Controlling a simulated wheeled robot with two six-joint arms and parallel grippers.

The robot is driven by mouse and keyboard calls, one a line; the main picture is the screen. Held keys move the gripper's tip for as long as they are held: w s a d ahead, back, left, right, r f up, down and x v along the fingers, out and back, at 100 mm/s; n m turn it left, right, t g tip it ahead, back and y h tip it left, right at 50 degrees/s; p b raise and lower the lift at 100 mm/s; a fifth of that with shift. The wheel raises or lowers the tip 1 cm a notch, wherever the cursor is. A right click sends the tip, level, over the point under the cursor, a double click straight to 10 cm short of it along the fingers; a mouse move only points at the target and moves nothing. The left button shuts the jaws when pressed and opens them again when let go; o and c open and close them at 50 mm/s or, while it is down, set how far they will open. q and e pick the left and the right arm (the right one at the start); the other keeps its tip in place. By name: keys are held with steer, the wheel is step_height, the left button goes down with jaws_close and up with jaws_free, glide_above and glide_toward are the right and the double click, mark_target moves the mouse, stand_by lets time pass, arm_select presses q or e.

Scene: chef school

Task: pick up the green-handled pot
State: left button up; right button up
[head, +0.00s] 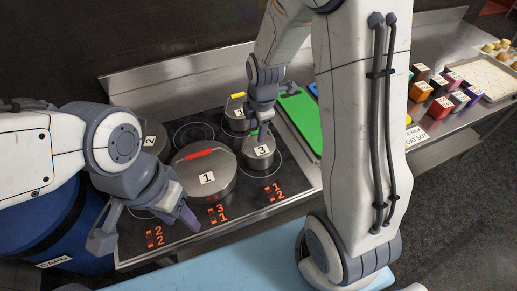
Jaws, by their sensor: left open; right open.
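The pot marked 3 (258,158) stands on the right side of the stove, and a bit of green shows at its top, where the handle is mostly hidden by my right gripper. My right gripper (261,128) points down at the top of this pot, open, with its fingers at the handle. I cannot tell whether they touch it. My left gripper (147,228) is open and empty over the stove's front left corner, apart from the pots.
A larger pot marked 1 (207,182) with a red handle stands close left of pot 3. A yellow-handled pot (235,112) is behind, and a pot marked 2 (152,142) is at the left. A green board (300,118) lies right of the stove. Several colored boxes (440,107) stand farther right.

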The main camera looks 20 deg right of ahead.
mark_target(259, 145)
steer(key=shift+w+f, duration=0.2)
steer(key=shift+f, duration=1)
jaws_close()
stand_by(0.5)
